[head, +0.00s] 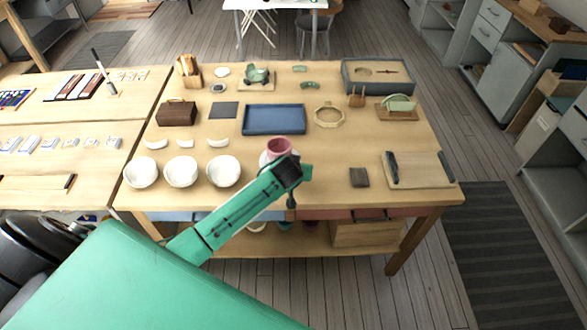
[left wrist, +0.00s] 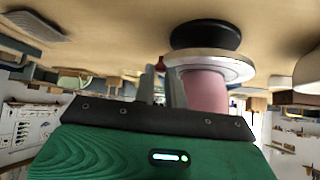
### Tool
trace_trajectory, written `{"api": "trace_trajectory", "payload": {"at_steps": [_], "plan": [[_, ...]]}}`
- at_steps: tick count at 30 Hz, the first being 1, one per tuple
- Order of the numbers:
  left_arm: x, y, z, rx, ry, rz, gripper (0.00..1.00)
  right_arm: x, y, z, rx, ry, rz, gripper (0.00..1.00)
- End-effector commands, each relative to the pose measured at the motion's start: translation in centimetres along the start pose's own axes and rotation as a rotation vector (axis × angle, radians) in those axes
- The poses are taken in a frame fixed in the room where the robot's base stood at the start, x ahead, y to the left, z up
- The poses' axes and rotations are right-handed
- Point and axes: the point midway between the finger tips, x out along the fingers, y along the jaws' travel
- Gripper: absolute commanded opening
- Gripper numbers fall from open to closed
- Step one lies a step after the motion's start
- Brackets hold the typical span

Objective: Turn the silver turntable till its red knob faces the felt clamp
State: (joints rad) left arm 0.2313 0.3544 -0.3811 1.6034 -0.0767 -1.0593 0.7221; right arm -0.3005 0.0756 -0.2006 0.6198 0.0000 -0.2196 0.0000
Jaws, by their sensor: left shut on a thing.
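The silver turntable (left wrist: 215,64) has a black base (left wrist: 205,36) and appears upside down in the left wrist view. A pink vessel (left wrist: 206,92) stands on it; that vessel also shows in the head view (head: 278,146). The red knob (left wrist: 160,64) is at the turntable's rim, between the fingertips of my left gripper (left wrist: 163,82), which is shut on it. In the head view my left gripper (head: 289,172) hides the knob and much of the turntable. I cannot tell for sure which item is the felt clamp. My right gripper is not in view.
White bowls (head: 181,171) stand left of the turntable. A blue tray (head: 273,119) lies behind it. An octagonal wooden ring (head: 329,116), a small dark block (head: 359,177) and a board with dark bars (head: 418,172) are to the right. The table between turntable and dark block is clear.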

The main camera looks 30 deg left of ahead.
Motion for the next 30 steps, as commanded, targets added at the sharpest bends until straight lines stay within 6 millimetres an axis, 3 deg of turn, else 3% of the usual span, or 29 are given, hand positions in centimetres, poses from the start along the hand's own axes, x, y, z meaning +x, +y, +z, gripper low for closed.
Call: {"api": "trace_trajectory", "payload": {"at_steps": [14, 30], "plan": [[1.4, 1.1, -0.9, -0.171, -0.005, -0.169, 0.00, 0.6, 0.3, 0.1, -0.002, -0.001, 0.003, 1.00], [2.9, 1.6, -2.4, -0.357, -0.004, -0.355, 0.00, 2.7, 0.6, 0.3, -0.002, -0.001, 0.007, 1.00]]}}
